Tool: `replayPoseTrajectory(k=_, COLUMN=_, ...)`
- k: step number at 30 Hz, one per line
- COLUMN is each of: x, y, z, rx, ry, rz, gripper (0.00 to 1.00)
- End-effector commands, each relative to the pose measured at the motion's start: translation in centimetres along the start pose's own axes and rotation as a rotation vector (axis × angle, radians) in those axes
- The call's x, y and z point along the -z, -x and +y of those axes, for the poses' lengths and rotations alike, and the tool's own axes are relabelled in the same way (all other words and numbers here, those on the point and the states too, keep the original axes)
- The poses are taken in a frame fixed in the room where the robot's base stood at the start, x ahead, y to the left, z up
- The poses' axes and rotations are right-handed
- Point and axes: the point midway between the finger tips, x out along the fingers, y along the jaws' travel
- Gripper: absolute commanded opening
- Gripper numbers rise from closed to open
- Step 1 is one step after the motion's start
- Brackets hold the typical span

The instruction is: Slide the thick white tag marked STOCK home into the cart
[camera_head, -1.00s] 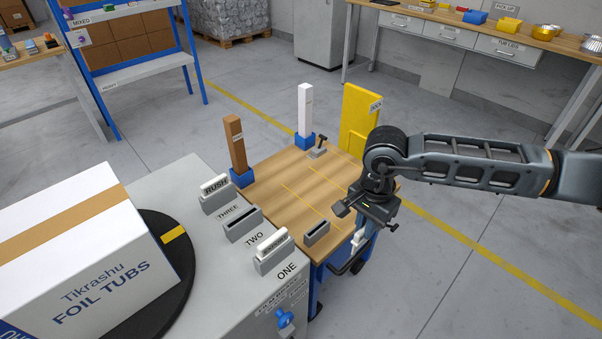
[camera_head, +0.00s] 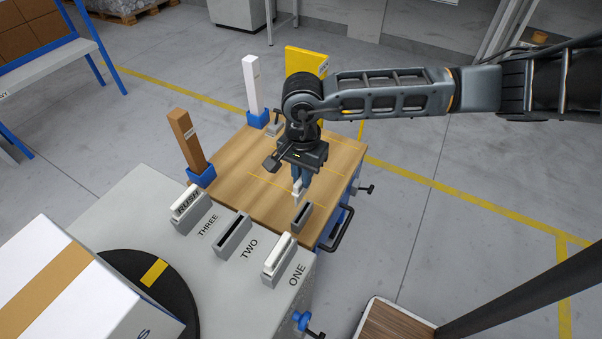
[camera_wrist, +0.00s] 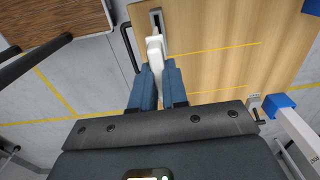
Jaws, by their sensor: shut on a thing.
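My gripper (camera_head: 300,176) is shut on the white tag (camera_head: 297,191), which hangs below the fingers over the cart's wooden top (camera_head: 240,190). The tag's marking cannot be read. The grey slotted holder (camera_head: 302,216) on the cart is just in front of the tag. In the wrist view my gripper's blue fingers (camera_wrist: 158,78) hold the tag (camera_wrist: 155,50), and the holder (camera_wrist: 156,18) shows just beyond its end. The tag overlaps the near end of the holder in that view; whether they touch, I cannot tell.
The grey counter beside the cart has a RUSH tag in its holder (camera_head: 188,203), an empty holder (camera_head: 233,235) and another filled holder (camera_head: 279,262). Brown (camera_head: 187,139) and white (camera_head: 253,85) posts and a yellow panel (camera_head: 305,61) stand on the cart's far edges.

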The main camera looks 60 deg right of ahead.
Motion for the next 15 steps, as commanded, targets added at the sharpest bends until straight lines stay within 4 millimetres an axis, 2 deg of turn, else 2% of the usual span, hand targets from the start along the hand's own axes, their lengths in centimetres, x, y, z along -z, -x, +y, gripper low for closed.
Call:
replayPoseTrajectory(k=5, x=0.0, y=-0.2, z=0.0, rx=-0.001, ry=0.002, rz=0.004, gripper=0.00)
replayPoseTrajectory(k=15, x=-0.1, y=-3.1, z=0.0, rx=-0.001, ry=0.002, rz=0.001, gripper=0.00)
